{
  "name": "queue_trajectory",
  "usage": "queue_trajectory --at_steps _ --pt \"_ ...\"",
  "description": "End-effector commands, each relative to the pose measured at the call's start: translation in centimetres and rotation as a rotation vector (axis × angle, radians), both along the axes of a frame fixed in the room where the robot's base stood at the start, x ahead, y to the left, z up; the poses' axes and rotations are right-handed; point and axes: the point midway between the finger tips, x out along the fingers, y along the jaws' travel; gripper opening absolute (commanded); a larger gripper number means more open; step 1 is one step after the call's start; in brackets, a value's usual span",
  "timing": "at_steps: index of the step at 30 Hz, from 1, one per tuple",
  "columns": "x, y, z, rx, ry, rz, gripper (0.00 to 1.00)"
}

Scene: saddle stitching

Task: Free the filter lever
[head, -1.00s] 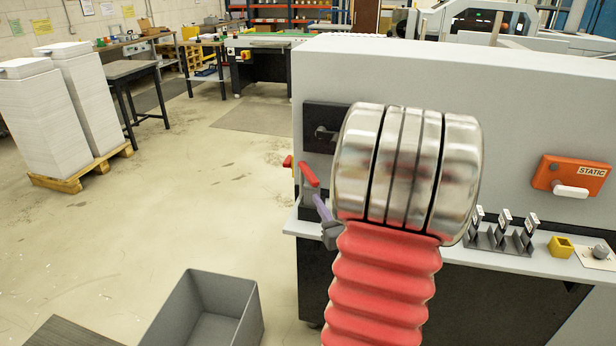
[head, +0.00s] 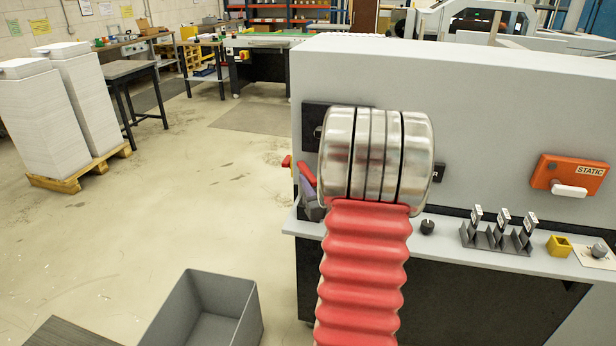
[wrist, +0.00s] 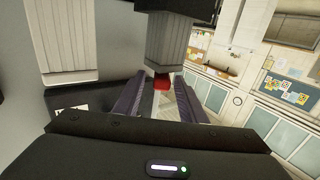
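A red handle, which looks like the filter lever (head: 307,171), sticks out at the left end of the grey machine in the head view. A second small red piece (head: 287,161) shows just left of it; I cannot tell whether they are joined. In the wrist view a red end (wrist: 161,83) shows between and beyond my fingertips, below a grey ribbed cylinder (wrist: 170,45). My gripper (wrist: 160,92) is open, with a purple-lined finger on either side. I cannot tell whether either finger touches the red part. My arm hides much of the gripper in the head view.
A pale ribbed cylinder (wrist: 62,40) stands left in the wrist view.

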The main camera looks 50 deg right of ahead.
Motion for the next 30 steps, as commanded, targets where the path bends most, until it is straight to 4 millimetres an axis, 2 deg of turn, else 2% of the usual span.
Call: queue_trajectory --at_steps 3,7,18,30 --pt "1.5 -0.9 0.0 0.000 0.000 0.001 0.38" --pt "2.5 -1.5 0.0 0.000 0.000 0.001 0.38" --pt "2.9 -1.8 0.0 0.001 0.001 0.000 0.38" --pt "2.9 -1.8 0.0 0.000 0.000 0.000 0.10"
